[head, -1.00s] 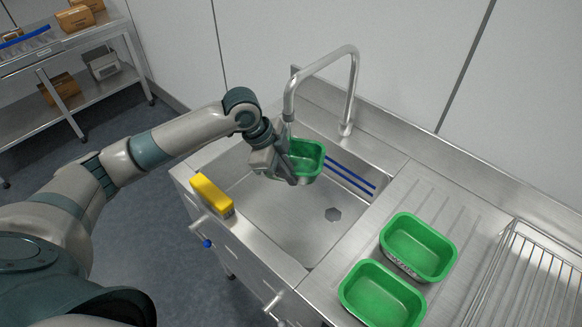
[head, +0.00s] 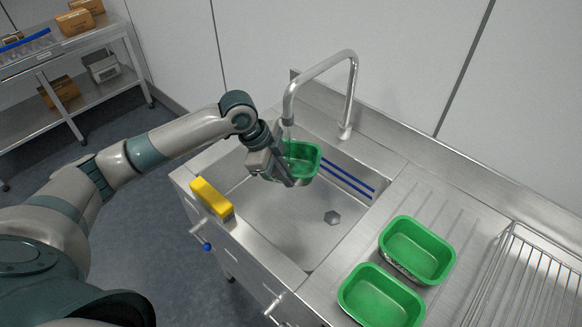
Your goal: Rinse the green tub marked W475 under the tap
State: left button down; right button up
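A green tub (head: 304,158) is held over the left part of the sink basin (head: 290,225), beneath the spout of the tap (head: 350,90). My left gripper (head: 288,174) is shut on its near left wall. A faint thin stream seems to run from the spout into the tub. No marking on this tub can be read from here. Two more green tubs stand on the drainboard, one behind (head: 417,250) and one in front (head: 380,296). The rear one has dark lettering on its side, too small to read. My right gripper is not in view.
A yellow sponge-like block (head: 211,198) lies on the sink's front left rim. Blue rods (head: 348,178) lie along the basin's back. A wire rack (head: 530,275) stands at the right. A metal shelf (head: 70,50) with boxes stands at the far left.

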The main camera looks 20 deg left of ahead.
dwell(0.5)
pick_arm(q)
jog(key=s+a+p, duration=0.2)
jog(key=s, duration=0.4)
jog(key=s+a+p, duration=0.2)
jog(key=s+p, duration=0.1)
jog(key=s, duration=0.4)
jog(key=shift+a, duration=0.3)
dwell(0.3)
